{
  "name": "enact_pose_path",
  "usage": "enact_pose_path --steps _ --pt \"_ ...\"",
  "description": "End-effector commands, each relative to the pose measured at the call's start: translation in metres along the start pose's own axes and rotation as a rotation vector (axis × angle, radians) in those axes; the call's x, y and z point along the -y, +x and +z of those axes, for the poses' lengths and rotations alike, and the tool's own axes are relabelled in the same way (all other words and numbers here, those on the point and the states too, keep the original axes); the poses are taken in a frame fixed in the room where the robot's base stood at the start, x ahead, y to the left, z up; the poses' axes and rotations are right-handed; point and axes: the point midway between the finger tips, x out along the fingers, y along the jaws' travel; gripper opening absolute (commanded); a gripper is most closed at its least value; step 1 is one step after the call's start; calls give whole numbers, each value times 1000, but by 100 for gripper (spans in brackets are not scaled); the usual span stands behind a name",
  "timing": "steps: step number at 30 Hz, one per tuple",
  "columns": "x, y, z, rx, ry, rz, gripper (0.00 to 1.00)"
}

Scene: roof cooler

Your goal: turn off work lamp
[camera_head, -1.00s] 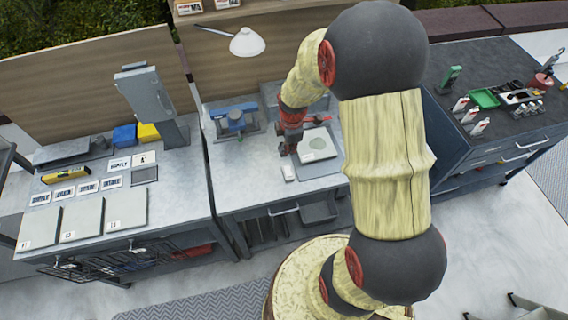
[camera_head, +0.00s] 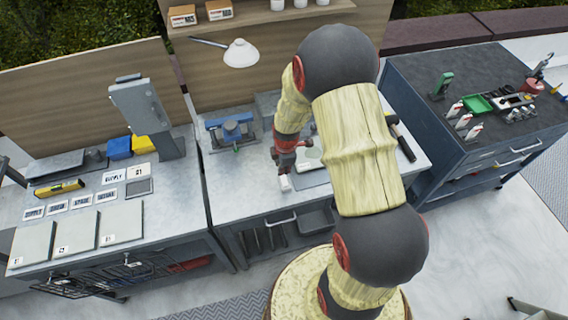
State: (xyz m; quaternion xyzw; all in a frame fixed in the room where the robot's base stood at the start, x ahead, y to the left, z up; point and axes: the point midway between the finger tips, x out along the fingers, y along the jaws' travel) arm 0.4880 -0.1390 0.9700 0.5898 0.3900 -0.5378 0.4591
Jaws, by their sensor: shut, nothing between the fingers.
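The work lamp (camera_head: 241,53) has a white shade on a thin dark arm fixed to the wooden back panel, above the middle workbench. I cannot tell whether it is lit. My gripper (camera_head: 284,172) is shut and empty, pointing down close above the middle bench, lower than the lamp and to its right. A small white block (camera_head: 285,184) lies right by the fingertips; I cannot tell whether they touch it. A lamp switch cannot be made out. My arm hides part of the bench behind it.
A blue vise (camera_head: 231,128) stands left of my gripper. A grey pad (camera_head: 313,178) lies to the right, partly hidden. A hammer (camera_head: 401,138) lies farther right. The left bench holds a tall grey device (camera_head: 140,106) and labelled plates. The middle bench's front left is clear.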

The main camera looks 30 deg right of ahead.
Motion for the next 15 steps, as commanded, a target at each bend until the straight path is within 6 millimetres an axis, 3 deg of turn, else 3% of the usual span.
enact_pose_path --steps 6,15 --pt "1 37 0 0 0 -3 0" --pt "0 55 0 0 0 0 0"
